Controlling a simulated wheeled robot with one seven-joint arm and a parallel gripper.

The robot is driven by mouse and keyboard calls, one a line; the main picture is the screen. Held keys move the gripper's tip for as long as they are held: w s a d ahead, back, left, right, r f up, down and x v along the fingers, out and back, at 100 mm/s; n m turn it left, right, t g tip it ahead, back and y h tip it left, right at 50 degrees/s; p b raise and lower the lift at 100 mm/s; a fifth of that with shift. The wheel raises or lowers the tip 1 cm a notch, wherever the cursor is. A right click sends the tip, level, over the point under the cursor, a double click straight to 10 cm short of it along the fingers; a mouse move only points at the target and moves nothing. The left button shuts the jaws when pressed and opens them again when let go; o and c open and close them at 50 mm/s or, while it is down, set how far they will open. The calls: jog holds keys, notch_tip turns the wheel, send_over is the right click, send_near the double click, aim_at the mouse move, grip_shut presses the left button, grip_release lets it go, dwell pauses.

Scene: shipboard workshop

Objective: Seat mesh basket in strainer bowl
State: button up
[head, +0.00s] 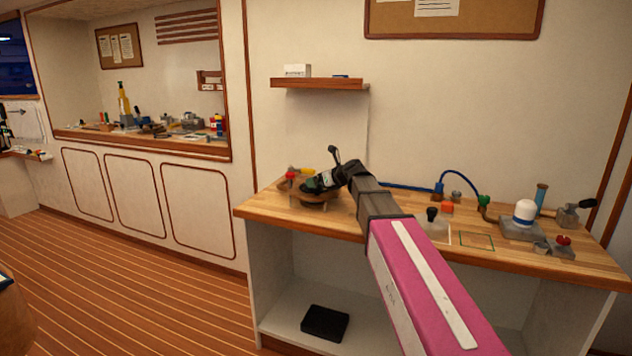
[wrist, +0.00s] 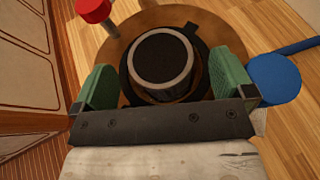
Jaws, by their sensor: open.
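A round grey-rimmed basket (wrist: 160,62) with a dark inside shows in the wrist view. It appears to sit in the dark ring of a brown round bowl (wrist: 118,50), but how deep it sits I cannot tell. My gripper (wrist: 165,75) is open, with one green finger on each side of the basket and a visible gap to each. In the head view my gripper (head: 318,183) is over the bowl (head: 314,203) at the left of the workbench and hides the basket.
A red knob (wrist: 93,9) stands at the bowl's edge. A blue disc (wrist: 273,80) lies to its right. On the bench (head: 262,208) are a black-knobbed piece (head: 432,214), a white-domed unit (head: 524,212) and a lever device (head: 570,214). A shelf (head: 320,84) hangs above.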

jog(key=v, duration=0.8)
jog(key=shift+d+r, duration=0.1)
jog(key=shift+r, duration=0.05)
jog(key=shift+s, duration=0.1)
